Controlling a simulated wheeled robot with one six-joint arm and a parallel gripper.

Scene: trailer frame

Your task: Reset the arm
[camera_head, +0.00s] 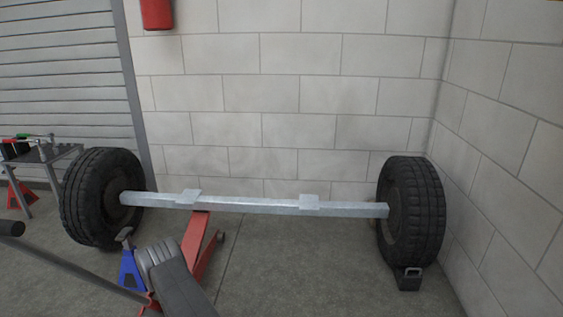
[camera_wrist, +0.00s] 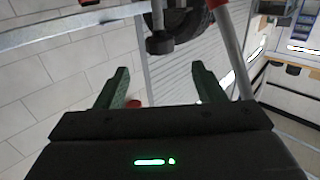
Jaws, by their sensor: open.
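My gripper (camera_wrist: 161,85) shows in the wrist view with its two green fingers spread wide apart. It is open, and nothing is held between the fingers. A dark round-ended piece (camera_wrist: 160,43) lies beyond the fingertips, seen past the gap; I cannot tell what it belongs to. A grey pole (camera_wrist: 236,50) runs past the right finger, apart from it as far as I can tell. In the head view I cannot make out the gripper itself.
A metal axle beam (camera_head: 250,205) spans a left tire (camera_head: 90,200) and a right tire (camera_head: 425,215). A red jack (camera_head: 195,238) and a blue stand (camera_head: 130,270) stand near its left half. Floor at centre right is clear.

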